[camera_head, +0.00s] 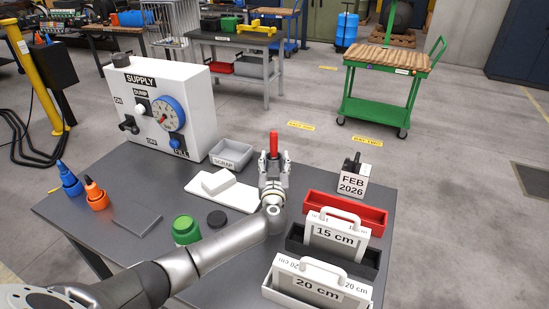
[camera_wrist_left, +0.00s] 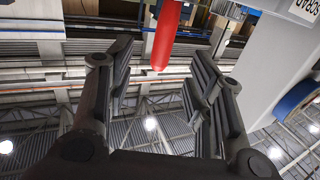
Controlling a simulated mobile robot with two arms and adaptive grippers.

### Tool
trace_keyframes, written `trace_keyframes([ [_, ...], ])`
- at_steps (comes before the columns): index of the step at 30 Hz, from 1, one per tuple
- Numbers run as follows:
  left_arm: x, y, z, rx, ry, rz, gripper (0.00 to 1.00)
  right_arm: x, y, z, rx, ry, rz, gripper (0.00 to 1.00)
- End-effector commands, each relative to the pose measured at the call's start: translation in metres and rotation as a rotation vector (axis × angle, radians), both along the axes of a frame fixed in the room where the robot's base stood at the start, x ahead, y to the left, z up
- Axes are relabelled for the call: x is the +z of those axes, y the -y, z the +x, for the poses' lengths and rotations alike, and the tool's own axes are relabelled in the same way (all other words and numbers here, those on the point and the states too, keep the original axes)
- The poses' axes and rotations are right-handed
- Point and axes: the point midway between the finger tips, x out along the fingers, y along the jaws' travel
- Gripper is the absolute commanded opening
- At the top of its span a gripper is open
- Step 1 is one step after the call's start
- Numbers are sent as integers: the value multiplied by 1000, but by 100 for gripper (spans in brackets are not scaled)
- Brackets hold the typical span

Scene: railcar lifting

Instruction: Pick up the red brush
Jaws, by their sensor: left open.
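The red brush (camera_head: 273,144) shows in the head view as a slim upright red handle at the far edge of the grey table. Its lower part is hidden by my left gripper (camera_head: 274,166). My left gripper is open, just in front of the brush, its fingers pointing toward it. In the left wrist view the red handle (camera_wrist_left: 166,36) appears at the top, between the lines of the two open fingers (camera_wrist_left: 164,72). I cannot tell whether the fingers touch it. My right gripper is not in view.
A grey scrap bin (camera_head: 219,162) and a white board (camera_head: 235,199) are left of the gripper. A red tray (camera_head: 370,224), black tray (camera_head: 370,268) and white date block (camera_head: 352,184) are right. The white supply box (camera_head: 198,100) stands behind left. A green cap (camera_head: 186,229) sits near my arm.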

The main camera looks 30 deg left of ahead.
Motion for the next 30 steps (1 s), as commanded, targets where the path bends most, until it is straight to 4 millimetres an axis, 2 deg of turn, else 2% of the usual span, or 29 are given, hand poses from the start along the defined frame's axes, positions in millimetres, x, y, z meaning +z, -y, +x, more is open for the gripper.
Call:
trace_keyframes([
  [3,2,-8,16,3,3,0,48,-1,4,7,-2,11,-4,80],
  [9,1,-19,39,2,2,1,48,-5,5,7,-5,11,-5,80],
  [17,2,-27,52,2,1,0,48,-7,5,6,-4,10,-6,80],
  [24,3,-43,78,2,1,2,48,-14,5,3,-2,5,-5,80],
  [30,3,-49,90,1,1,0,48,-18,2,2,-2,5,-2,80],
])
